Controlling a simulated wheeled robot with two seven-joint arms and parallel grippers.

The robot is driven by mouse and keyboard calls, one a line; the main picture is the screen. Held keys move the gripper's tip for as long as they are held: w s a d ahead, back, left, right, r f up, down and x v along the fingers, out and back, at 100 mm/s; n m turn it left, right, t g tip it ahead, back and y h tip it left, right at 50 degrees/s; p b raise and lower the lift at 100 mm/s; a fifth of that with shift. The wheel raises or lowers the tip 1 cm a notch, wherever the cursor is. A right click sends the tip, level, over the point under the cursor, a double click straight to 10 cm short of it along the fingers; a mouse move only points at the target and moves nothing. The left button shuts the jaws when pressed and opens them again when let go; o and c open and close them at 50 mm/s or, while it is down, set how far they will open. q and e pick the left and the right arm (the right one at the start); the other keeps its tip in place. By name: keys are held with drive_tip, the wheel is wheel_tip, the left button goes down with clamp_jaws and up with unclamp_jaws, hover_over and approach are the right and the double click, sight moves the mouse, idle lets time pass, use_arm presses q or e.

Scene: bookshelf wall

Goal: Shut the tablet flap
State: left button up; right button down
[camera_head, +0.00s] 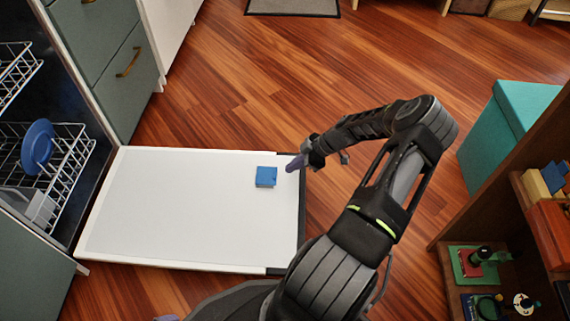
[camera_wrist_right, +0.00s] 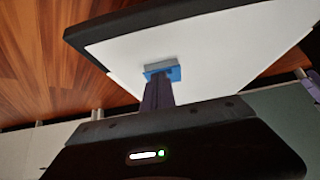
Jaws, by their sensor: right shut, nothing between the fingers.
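The dishwasher door (camera_head: 190,240) lies folded down flat, its white inner face up. The small blue tablet flap (camera_head: 266,177) is on that face near the door's outer edge; its angle is hard to read. In the wrist view the blue flap (camera_wrist_right: 173,73) shows beside a grey block (camera_wrist_right: 158,64). My right gripper (camera_head: 297,163) is shut and empty, just right of the flap over the door's outer edge. In the wrist view its fingers (camera_wrist_right: 157,92) overlap the flap; contact is unclear. A purple tip (camera_head: 168,318) at the bottom edge may be my left gripper.
Dish racks (camera_head: 62,150) with a blue plate (camera_head: 37,146) stand inside the dishwasher at left. Green drawers (camera_head: 115,70) stand behind the door. A teal box (camera_head: 508,135) and a wooden shelf (camera_head: 480,205) are at right.

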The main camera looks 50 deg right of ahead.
drive_tip(key=s+d+f, duration=0.1)
drive_tip(key=s+d, duration=0.3)
drive_tip(key=shift+s+f+p, duration=0.35)
drive_tip(key=shift+f+p, duration=0.05)
drive_tip(key=shift+p, duration=0.05)
drive_tip(key=shift+r, duration=0.1)
